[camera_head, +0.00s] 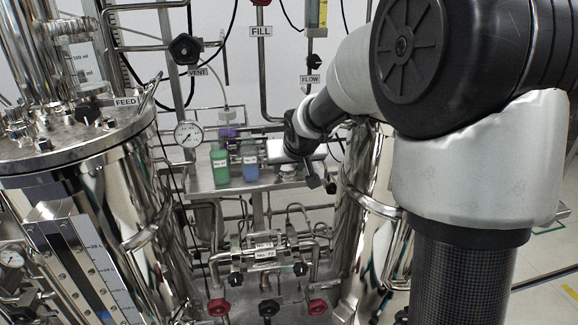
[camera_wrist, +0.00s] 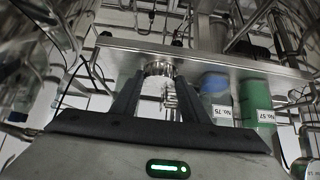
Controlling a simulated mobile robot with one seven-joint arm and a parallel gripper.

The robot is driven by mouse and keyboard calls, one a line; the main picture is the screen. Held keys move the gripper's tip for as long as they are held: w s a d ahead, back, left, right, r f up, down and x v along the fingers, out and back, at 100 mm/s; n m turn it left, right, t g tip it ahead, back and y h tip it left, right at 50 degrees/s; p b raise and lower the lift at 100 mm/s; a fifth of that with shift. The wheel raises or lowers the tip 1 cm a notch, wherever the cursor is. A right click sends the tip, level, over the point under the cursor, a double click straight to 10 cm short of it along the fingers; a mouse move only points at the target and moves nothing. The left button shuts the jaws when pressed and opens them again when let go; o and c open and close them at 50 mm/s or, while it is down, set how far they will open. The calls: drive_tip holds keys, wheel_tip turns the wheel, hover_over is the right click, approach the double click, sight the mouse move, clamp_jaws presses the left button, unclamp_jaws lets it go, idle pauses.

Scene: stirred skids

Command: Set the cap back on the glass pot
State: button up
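My gripper (camera_head: 312,175) reaches down at the steel shelf, right of the two bottles in the head view. In the wrist view its two dark fingers (camera_wrist: 160,82) stand apart. A round steel piece (camera_wrist: 160,68) shows between the fingertips, with a pale, clear-looking part below it. I cannot tell whether the fingers touch it, or whether it is the cap or part of the glass pot. I cannot make out the glass pot for certain in the head view, where my arm hides part of the area.
A green bottle (camera_head: 220,168) and a blue bottle (camera_head: 250,165) stand close by on the steel shelf (camera_head: 205,188). A large steel vessel (camera_head: 140,185) stands left, another (camera_head: 358,215) right. Pipes and red valve knobs (camera_head: 218,308) lie below; a gauge (camera_head: 188,133) is behind.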

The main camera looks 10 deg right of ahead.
sight(289, 171)
drive_tip(key=shift+r+p, duration=0.5)
drive_tip(key=shift+r, duration=0.15)
idle(0.5)
drive_tip(key=shift+r+p, duration=1.2)
drive_tip(key=shift+r, duration=0.3)
drive_tip(key=shift+s, duration=0.15)
